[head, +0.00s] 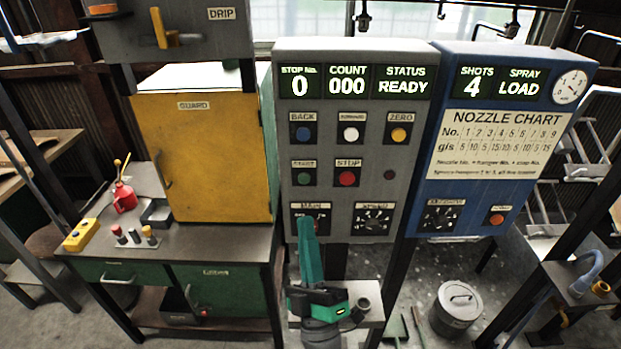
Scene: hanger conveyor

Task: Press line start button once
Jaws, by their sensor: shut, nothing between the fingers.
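The grey control panel (345,140) stands upright in the middle of the head view. Its green button (304,179), under a small label that seems to read START, sits on the left, below the blue BACK button (304,134) and left of the red STOP button (347,179). The panel display (352,84) reads stop no. 0, count 000, status READY. My gripper (306,222) is shut and empty, its teal fingers pointing up in front of the MAIN dial (323,216), below the green button. It partly hides that dial. Whether it touches the panel cannot be told.
A blue panel (480,140) with a nozzle chart stands right of the grey one. A yellow guard cabinet (207,150) stands left, on a bench holding a red oil can (124,197) and a yellow button box (82,235). A lidded bin (455,308) is on the floor.

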